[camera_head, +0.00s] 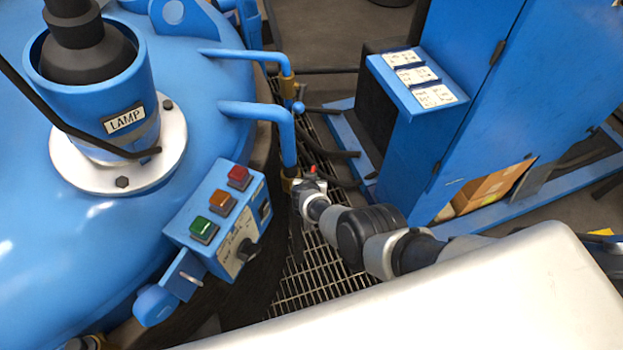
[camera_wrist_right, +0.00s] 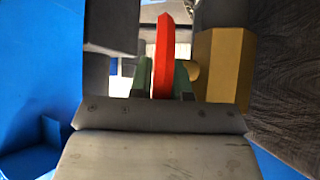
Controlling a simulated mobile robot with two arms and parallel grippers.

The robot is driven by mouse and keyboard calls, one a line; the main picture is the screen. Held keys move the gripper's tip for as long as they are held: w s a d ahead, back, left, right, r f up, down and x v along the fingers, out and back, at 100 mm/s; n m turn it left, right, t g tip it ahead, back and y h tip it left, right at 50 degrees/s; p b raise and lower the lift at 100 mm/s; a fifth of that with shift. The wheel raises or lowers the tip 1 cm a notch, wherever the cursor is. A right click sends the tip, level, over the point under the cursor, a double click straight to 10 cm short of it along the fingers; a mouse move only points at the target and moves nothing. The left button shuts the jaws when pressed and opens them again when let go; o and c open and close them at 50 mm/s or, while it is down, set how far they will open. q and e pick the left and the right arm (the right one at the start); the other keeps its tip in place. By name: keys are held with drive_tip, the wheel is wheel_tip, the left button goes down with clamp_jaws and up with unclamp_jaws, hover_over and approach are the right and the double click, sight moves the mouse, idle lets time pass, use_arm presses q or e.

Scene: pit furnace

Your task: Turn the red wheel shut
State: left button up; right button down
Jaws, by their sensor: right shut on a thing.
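The red wheel (camera_wrist_right: 163,58) shows edge-on in the right wrist view, upright between the fingers of my right gripper (camera_wrist_right: 163,85), which is shut on it. In the head view only a small red bit of the wheel (camera_head: 313,169) shows, beside a blue pipe with a brass fitting; my right gripper (camera_head: 306,184) hides the rest. How far the wheel is turned cannot be told. My left gripper is not in view.
The blue furnace lid (camera_head: 90,235) with a button box (camera_head: 217,215) stands left of my right arm. A blue cabinet (camera_head: 500,110) stands to the right. Metal grating (camera_head: 300,285) lies below, with dark hoses (camera_head: 335,153) beyond the gripper.

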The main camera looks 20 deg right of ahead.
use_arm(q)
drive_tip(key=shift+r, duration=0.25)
use_arm(e)
drive_tip(key=shift+w+d+r+g, duration=0.15)
drive_tip(key=shift+g, duration=0.15)
drive_tip(key=c, duration=1.2)
unclamp_jaws()
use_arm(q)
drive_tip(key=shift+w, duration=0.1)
use_arm(e)
drive_tip(key=shift+o, duration=0.6)
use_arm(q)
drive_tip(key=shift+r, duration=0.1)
